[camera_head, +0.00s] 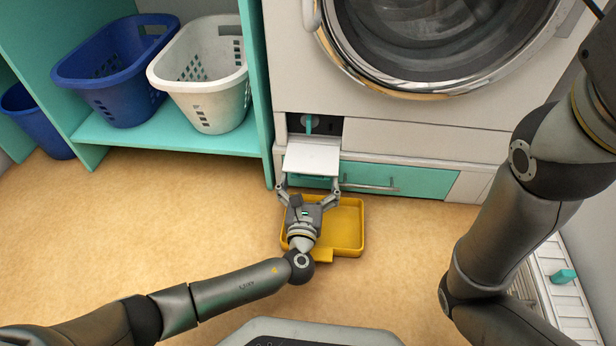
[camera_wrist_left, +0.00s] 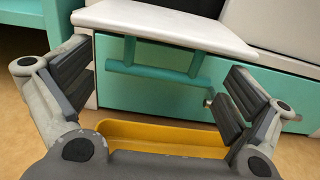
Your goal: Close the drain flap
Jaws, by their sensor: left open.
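The drain flap (camera_head: 312,155) is a white panel low on the front of the washing machine (camera_head: 400,100). It stands open, folded outward and down, and the dark recess with a teal drain knob (camera_head: 309,123) shows behind it. In the left wrist view the flap (camera_wrist_left: 165,24) sticks out above a teal drawer front. My left gripper (camera_head: 308,188) is open and empty just below the flap's front edge. Its two fingers (camera_wrist_left: 152,88) stand wide apart in the left wrist view. The right arm shows at the right, but its gripper is out of view.
A yellow tray (camera_head: 345,228) lies on the floor under my left gripper. The teal drawer (camera_head: 415,181) has a metal bar handle. Blue (camera_head: 115,75) and white (camera_head: 205,80) baskets stand on a teal shelf at left.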

